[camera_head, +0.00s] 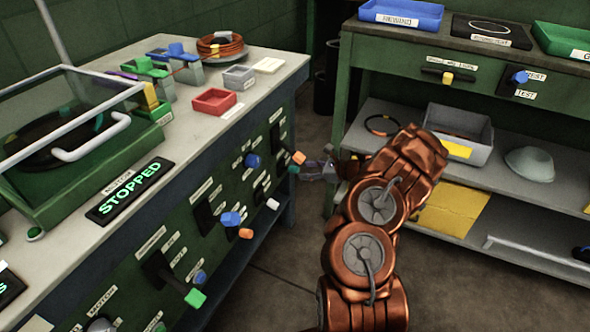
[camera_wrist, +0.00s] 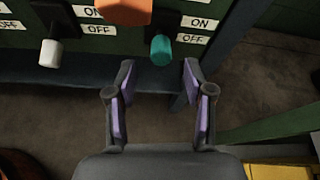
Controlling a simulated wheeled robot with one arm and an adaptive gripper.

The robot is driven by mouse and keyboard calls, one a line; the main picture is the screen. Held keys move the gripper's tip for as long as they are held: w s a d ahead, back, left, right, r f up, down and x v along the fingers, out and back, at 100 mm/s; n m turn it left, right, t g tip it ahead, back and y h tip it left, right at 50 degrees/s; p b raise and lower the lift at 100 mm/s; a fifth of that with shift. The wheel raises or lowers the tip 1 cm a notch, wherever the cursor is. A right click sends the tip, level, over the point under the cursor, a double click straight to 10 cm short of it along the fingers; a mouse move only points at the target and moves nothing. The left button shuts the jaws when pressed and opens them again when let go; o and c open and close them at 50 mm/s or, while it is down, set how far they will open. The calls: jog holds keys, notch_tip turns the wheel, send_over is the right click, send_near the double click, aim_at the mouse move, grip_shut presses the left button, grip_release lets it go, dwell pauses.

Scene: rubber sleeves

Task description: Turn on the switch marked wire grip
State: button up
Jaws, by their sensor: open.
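Several lever switches with coloured knobs line the green panel (camera_head: 215,200) on the front of the left bench. Their name plates are too small to read, so I cannot tell which is marked wire grip. In the wrist view a teal knob (camera_wrist: 161,48) points down beside the OFF plate (camera_wrist: 191,39), below an ON plate (camera_wrist: 200,23). A white knob (camera_wrist: 50,53) hangs at the left and an orange knob (camera_wrist: 124,10) shows at the top. My gripper (camera_wrist: 158,70) is open and empty, its fingertips just below the teal knob, one to each side. Contact cannot be judged.
On the bench are a glass-lidded machine (camera_head: 70,130), a STOPPED sign (camera_head: 130,192), a red tray (camera_head: 214,101) and a cable coil (camera_head: 220,45). A shelf unit (camera_head: 400,55) with trays stands at the right. Open floor (camera_head: 290,260) lies between them.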

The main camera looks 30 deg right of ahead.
aim_at(298, 170)
jog(key=shift+b+x, duration=0.35)
jog(key=shift+x, duration=2.05)
jog(key=shift+d+f, duration=0.1)
jog(key=shift+c, duration=0.2)
grip_shut()
